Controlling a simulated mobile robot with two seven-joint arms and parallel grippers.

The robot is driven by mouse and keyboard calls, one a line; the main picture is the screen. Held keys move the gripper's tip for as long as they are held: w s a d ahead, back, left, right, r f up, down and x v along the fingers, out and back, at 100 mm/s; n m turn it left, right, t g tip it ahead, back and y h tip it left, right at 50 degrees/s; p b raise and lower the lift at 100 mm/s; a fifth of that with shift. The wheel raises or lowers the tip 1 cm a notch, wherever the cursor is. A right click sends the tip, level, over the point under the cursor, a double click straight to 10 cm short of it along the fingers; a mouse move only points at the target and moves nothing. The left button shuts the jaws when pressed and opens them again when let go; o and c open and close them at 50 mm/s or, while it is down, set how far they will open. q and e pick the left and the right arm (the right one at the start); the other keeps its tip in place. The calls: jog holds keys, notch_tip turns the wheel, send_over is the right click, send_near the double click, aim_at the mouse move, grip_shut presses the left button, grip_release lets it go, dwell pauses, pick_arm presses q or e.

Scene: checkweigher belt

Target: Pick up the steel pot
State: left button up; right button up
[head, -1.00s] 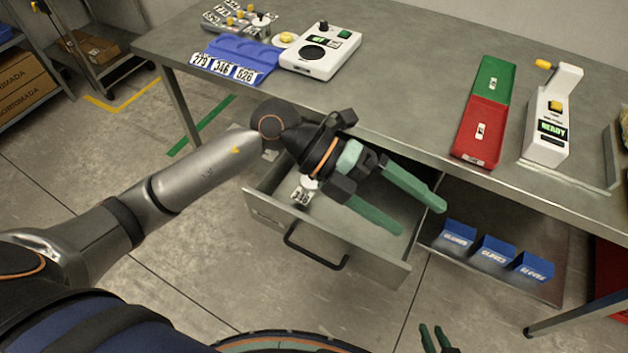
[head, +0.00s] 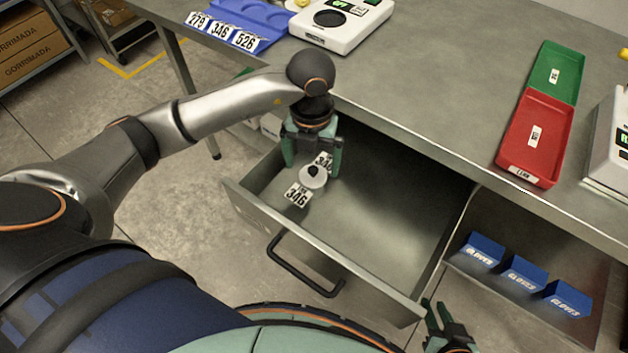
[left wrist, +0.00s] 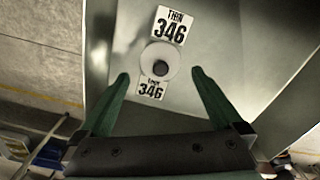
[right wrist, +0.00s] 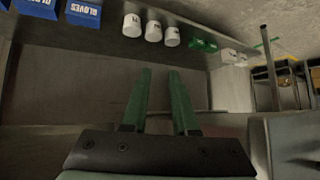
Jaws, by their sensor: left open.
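The steel pot (head: 313,178) is a small round pale piece with a black knob on top. It stands in the open drawer, between two white cards marked 346 (head: 297,195). In the left wrist view the pot (left wrist: 148,56) lies ahead, between the lines of the fingers. My left gripper (head: 312,165) points down into the drawer just behind the pot, open and empty; it also shows in the left wrist view (left wrist: 160,73). I cannot tell its height above the pot. My right gripper (head: 432,304) is low, outside the drawer's right front corner, fingers apart and empty (right wrist: 160,72).
The drawer (head: 335,262) is pulled out under the steel table (head: 440,100); its right part is bare. Blue glove boxes (head: 524,275) stand on the lower shelf. Red and green trays (head: 535,140), a blue rack (head: 240,28) and a white scale (head: 340,25) are on the table.

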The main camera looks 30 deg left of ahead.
aim_at(313, 177)
pick_arm(q)
jog(key=f+b, duration=0.1)
jog(key=f, duration=0.6)
jog(key=shift+w, duration=0.2)
grip_shut()
dwell(0.6)
